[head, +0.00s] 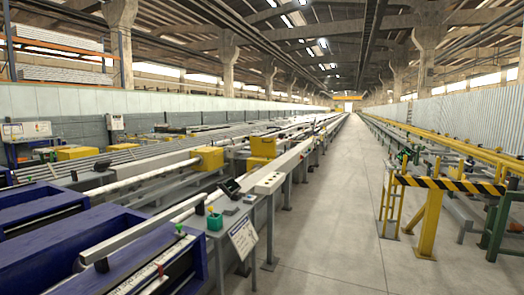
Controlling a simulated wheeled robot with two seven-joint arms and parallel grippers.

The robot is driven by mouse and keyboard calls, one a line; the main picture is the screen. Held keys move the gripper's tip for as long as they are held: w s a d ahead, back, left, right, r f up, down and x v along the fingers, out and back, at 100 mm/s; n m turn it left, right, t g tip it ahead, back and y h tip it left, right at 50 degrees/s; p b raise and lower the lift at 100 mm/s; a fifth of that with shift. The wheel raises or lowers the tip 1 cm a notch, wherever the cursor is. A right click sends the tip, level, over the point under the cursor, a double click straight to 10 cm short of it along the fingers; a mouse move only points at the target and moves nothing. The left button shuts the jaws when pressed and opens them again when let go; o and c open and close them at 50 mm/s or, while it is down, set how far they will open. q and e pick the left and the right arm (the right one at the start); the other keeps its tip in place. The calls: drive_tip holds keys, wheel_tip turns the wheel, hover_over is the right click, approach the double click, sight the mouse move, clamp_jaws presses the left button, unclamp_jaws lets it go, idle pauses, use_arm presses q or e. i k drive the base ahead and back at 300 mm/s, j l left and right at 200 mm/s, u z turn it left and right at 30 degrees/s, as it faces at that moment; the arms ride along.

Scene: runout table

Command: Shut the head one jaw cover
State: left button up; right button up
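Neither of my grippers is in view. Blue-purple machine housings (55,262) fill the lower left, with dark openings and pale bars running out of them. One of them may be head one, but I can read no label that says so. I cannot make out a jaw cover for certain, nor whether one is open or shut. Yellow box-shaped units (207,158) sit along the long rails farther back.
A narrow bench carries a green container (214,221), a dark screen (230,187) and a pale button box (269,183). A sign (243,239) hangs from it. A striped barrier (450,184) stands at right. The concrete aisle (330,215) between is clear.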

sight(260, 146)
drive_tip(key=i+l+z, duration=0.1)
drive_tip(key=i+z, duration=0.4)
drive_tip(key=i, duration=2.25)
drive_tip(key=i+l, duration=0.15)
drive_tip(key=i, duration=4.4)
drive_tip(key=j+u, duration=0.05)
